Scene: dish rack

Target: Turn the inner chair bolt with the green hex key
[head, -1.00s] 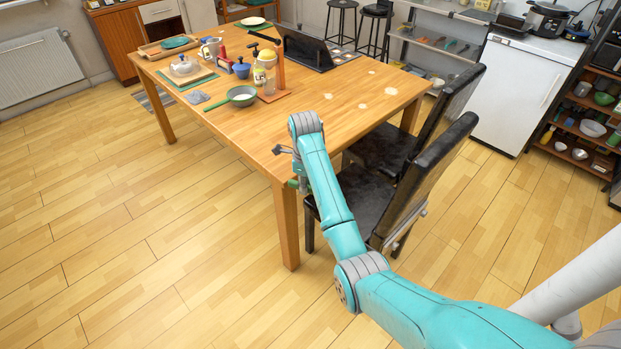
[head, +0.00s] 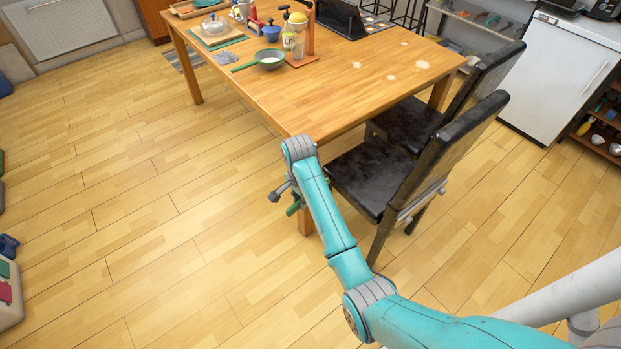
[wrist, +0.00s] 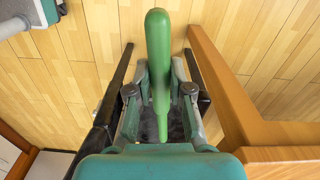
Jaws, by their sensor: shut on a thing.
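The green hex key (wrist: 158,45) is between the fingers of my gripper (wrist: 160,92), which is shut on it. In the head view a bit of its green (head: 293,208) shows below my gripper (head: 283,194), beside the table's near leg. The near black chair (head: 365,178) stands right of my gripper, its seat apart from the gripper in the picture. The far black chair (head: 405,124) stands behind it. I cannot make out the inner chair bolt in either view. The key's working tip is not clear.
The wooden table (head: 330,92) has its near corner behind my wrist. A green-handled pan (head: 270,60) and other kitchen things stand on its far left part. A white fridge (head: 565,75) is at the right. The floor (head: 150,220) to the left is open.

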